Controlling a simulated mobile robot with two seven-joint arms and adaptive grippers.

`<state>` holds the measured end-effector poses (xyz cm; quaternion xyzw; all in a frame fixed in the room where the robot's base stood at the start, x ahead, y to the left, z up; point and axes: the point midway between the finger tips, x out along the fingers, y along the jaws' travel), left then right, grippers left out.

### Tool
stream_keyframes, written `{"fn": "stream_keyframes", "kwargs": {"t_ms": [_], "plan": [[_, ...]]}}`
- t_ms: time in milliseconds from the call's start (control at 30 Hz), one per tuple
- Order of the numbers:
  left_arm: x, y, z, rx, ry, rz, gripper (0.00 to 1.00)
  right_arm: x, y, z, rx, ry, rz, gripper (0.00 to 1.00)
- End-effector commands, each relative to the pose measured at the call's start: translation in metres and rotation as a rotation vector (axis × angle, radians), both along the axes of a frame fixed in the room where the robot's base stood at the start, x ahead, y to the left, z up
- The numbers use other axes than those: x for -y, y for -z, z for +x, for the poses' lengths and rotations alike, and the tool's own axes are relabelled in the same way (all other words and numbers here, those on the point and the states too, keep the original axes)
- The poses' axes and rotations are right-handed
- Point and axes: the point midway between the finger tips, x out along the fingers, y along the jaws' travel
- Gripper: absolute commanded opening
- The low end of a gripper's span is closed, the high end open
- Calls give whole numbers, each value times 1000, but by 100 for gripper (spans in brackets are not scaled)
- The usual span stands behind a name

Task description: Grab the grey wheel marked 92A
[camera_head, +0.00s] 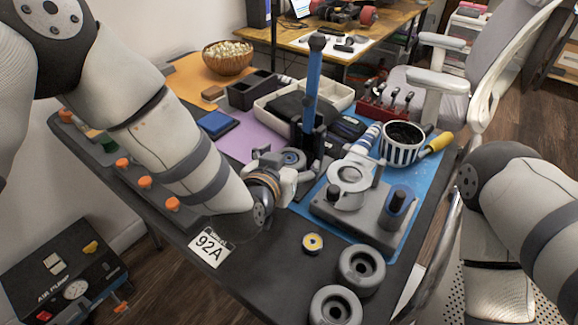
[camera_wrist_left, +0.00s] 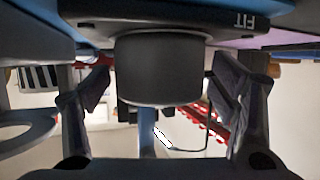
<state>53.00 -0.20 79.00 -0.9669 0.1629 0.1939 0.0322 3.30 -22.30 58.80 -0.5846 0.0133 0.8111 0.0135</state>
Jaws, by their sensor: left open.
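A dark grey wheel (camera_head: 293,156) stands on the mat just past my left gripper (camera_head: 281,170), partly hidden by it. In the left wrist view, which appears upside down, the wheel (camera_wrist_left: 160,68) sits between the two spread fingers of the left gripper (camera_wrist_left: 160,97), with a gap on each side. No marking can be read on this wheel. Two other grey wheels, one (camera_head: 361,269) behind the other (camera_head: 335,306), lie at the front right. My right arm shows at the right; its gripper is out of view.
A grey fixture (camera_head: 378,217) with posts stands right of the left gripper. A blue upright tool (camera_head: 313,80) in a dark holder rises behind it. A small yellow-centred wheel (camera_head: 312,243) lies in front. A striped cup (camera_head: 402,145) stands at the right.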

Motion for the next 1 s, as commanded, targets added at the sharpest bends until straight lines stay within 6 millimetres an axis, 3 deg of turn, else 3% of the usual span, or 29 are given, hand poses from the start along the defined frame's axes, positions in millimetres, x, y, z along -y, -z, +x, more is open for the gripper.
{"fn": "stream_keyframes", "kwargs": {"t_ms": [167, 400, 733, 1000], "plan": [[0, -2, 0, 2, 0, 0, 77, 0, -1, 1, 3, 0, 0, 48], [0, -2, 0, 2, 0, 0, 23, 0, -1, 1, 3, 0, 0, 48], [0, -5, 0, 4, 0, 0, 23, 0, -1, 2, 5, 0, 0, 48], [0, -38, 0, 10, 0, -1, 23, 0, -9, 9, 31, 0, 0, 48]]}}
